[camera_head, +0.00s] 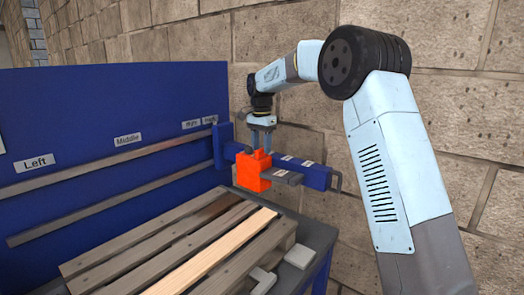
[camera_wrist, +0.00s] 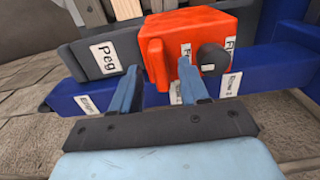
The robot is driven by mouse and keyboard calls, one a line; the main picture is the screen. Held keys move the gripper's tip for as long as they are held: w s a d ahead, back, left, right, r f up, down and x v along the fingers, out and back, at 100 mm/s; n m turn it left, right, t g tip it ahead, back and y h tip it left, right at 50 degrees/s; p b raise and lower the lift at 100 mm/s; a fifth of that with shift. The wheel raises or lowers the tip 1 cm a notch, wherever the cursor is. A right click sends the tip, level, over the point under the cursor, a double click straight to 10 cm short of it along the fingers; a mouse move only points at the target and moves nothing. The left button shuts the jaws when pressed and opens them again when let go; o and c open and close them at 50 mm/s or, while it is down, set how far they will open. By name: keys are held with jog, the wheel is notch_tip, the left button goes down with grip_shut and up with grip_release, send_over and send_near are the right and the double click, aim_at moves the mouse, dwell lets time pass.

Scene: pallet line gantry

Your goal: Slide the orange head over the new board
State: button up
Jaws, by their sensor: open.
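The orange head (camera_head: 251,172) is a boxy block on the blue gantry beam (camera_head: 317,178), above the far right end of the pallet (camera_head: 150,243). The new board is the pale wooden slat (camera_head: 215,253) on the pallet's near side. My gripper (camera_head: 262,146) points down just behind or above the head. In the wrist view, my gripper (camera_wrist: 158,75) is open. One finger overlaps the face of the orange head (camera_wrist: 212,22), beside its dark round knob (camera_wrist: 212,58). The other finger is in front of the grey bar marked "Peg" (camera_wrist: 85,58). Contact cannot be told.
A blue back panel (camera_head: 100,100) carries two grey rails and labels including "Left" and "Middle". Light grey blocks (camera_head: 299,256) lie on the table's right side. A stone wall stands behind the beam. The space above the pallet is clear.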

jog(key=shift+f, duration=1)
jog(key=shift+c, duration=0.3)
grip_shut()
